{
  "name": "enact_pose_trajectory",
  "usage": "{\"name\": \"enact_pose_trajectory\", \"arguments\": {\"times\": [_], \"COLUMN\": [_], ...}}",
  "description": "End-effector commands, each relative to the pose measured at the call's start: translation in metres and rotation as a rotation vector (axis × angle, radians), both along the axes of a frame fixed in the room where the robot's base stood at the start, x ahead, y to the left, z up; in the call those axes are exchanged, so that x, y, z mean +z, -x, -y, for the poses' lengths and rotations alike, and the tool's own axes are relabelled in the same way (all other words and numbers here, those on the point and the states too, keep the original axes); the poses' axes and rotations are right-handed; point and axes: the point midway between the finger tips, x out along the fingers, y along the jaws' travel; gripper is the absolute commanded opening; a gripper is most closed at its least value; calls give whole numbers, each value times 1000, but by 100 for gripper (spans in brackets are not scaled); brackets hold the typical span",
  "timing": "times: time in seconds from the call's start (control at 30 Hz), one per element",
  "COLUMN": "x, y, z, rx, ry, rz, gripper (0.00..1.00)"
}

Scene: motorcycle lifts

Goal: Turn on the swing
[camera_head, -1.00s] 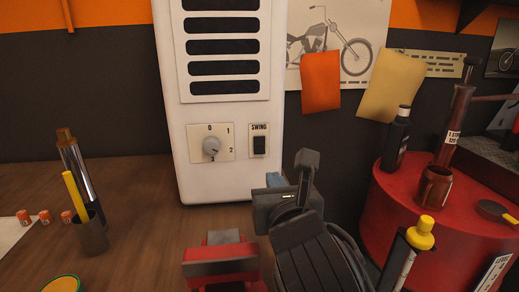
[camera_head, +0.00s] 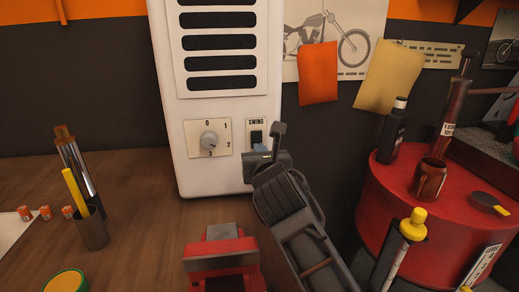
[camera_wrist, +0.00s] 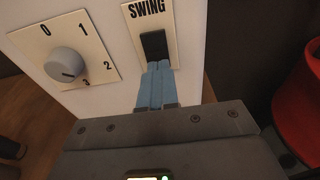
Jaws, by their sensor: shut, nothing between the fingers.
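The black swing switch (camera_head: 256,137) sits on a cream plate under the word SWING, on the lower front of the white unit (camera_head: 178,120). In the wrist view the switch (camera_wrist: 154,45) is just beyond my fingertips. My gripper (camera_head: 262,149) is shut and empty, its blue fingers (camera_wrist: 157,84) together at the lower edge of the switch. I cannot tell whether they touch it. The fingers hide the bottom of the switch plate.
A grey dial (camera_head: 209,141) marked 0 to 3 is left of the switch. A red drum (camera_head: 400,225) with bottles and a mug stands at right. A cup with a yellow marker (camera_head: 91,228) stands on the wooden table at left.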

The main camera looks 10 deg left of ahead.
Motion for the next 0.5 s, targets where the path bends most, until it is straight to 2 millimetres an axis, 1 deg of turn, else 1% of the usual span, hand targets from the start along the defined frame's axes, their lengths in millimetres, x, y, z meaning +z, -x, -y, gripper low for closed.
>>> {"name": "enact_pose_trajectory", "arguments": {"times": [0.13,0.5], "x": [0,-2], "y": [-5,-5], "z": [-2,-2], "rx": [1,0], "ry": [0,-1], "rz": [1,5], "gripper": [0,0]}}
